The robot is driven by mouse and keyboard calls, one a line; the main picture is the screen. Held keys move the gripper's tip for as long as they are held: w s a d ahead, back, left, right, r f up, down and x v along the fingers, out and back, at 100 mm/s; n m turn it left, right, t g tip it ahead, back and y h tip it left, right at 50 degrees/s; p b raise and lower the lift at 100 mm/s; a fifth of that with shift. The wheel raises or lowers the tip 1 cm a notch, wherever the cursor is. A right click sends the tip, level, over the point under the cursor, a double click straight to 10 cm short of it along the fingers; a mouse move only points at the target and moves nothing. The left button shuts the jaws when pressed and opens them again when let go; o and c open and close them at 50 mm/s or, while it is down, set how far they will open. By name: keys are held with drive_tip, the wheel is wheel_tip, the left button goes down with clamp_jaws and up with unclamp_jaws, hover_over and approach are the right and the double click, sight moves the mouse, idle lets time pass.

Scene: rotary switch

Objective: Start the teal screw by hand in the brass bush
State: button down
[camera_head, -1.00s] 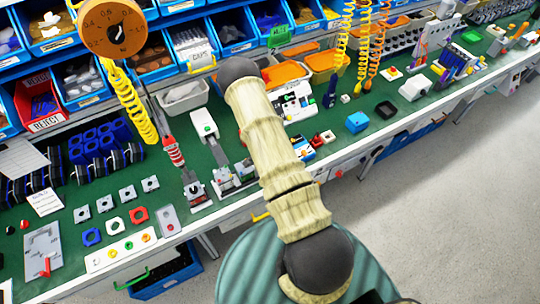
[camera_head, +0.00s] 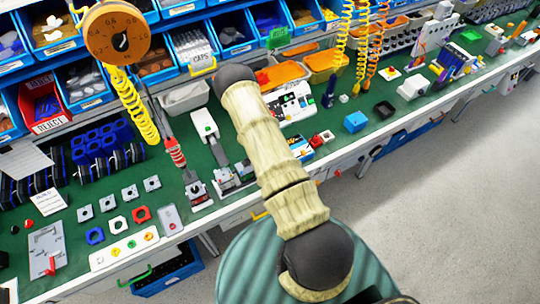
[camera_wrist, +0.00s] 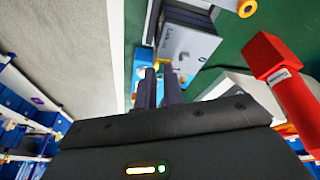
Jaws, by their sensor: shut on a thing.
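My gripper (camera_wrist: 158,88) shows in the wrist view as two dark fingers close together. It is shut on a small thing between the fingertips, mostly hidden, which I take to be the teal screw. I cannot make out the brass bush for certain; a small yellowish spot (camera_wrist: 181,77) shows just beyond the right fingertip. A grey block with lettering (camera_wrist: 188,42) and a blue part (camera_wrist: 144,55) lie beyond the fingers. In the head view my own arm hides the gripper and the work spot.
A large red part (camera_wrist: 282,85) stands close to the right of the gripper in the wrist view. In the head view the green bench (camera_head: 80,245) carries fixtures and loose parts. A hanging orange dial (camera_head: 117,31) and coiled hoses hang over it. Blue bins (camera_head: 185,47) line the back.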

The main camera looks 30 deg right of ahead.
drive_tip(key=shift+s+d+m+g+p, duration=0.15)
drive_tip(key=shift+m+g+p, duration=0.35)
drive_tip(key=shift+m+p, duration=0.75)
drive_tip(key=shift+f+m, duration=0.15)
drive_tip(key=shift+m, duration=0.1)
drive_tip(key=shift+m+g+b, duration=0.4)
drive_tip(key=shift+m+b, duration=0.05)
drive_tip(key=shift+m, duration=0.45)
